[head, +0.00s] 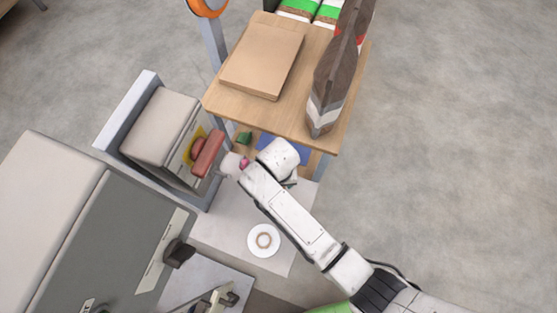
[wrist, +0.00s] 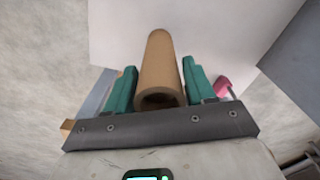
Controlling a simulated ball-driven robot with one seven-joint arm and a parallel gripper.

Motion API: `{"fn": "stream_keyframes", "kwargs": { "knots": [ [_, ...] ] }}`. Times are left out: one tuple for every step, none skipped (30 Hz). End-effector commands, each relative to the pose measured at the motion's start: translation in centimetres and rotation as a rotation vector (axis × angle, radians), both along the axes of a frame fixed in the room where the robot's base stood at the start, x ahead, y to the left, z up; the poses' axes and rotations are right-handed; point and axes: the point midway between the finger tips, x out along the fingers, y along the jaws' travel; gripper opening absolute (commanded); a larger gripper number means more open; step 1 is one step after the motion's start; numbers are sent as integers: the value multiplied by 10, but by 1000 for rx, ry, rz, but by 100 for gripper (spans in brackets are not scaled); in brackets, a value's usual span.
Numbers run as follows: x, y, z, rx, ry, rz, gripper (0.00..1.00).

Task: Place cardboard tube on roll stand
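The brown cardboard tube (wrist: 160,68) lies lengthwise between the two teal fingers of my gripper (wrist: 160,85) in the wrist view. Both fingers sit against its sides, and its open near end faces the camera. In the head view the tube is not visible, and my gripper is mostly hidden behind my white arm, below the wooden table. A white disc with a brown ring at its centre (head: 263,240) is on the pale mat. I cannot tell whether it is the roll stand.
The wooden table (head: 225,108) holds a flat cardboard stack (head: 262,60) and a tall brown bag (head: 335,75). A grey machine with a red handle (head: 208,153) stands at left. A pink object (head: 244,163) is close to my wrist. The floor at right is clear.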

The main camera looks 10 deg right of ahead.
Motion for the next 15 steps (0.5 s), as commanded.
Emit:
{"fn": "stream_keyframes", "kwargs": {
  "knots": [
    [0, 0, 0, 0, 0, 0, 59],
    [0, 0, 0, 0, 0, 0, 62],
    [0, 0, 0, 0, 0, 0, 66],
    [0, 0, 0, 0, 0, 0, 69],
    [0, 0, 0, 0, 0, 0, 69],
    [0, 0, 0, 0, 0, 0, 69],
    [0, 0, 0, 0, 0, 0, 69],
    [0, 0, 0, 0, 0, 0, 69],
    [0, 0, 0, 0, 0, 0, 69],
    [0, 0, 0, 0, 0, 0, 69],
    [0, 0, 1, 0, 0, 0, 69],
    [0, 0, 2, 0, 0, 0, 69],
    [0, 0, 4, 0, 0, 1, 69],
    [0, 0, 5, 1, -1, 0, 69],
    [1, 0, 8, 1, -2, 0, 69]
  ]
}}
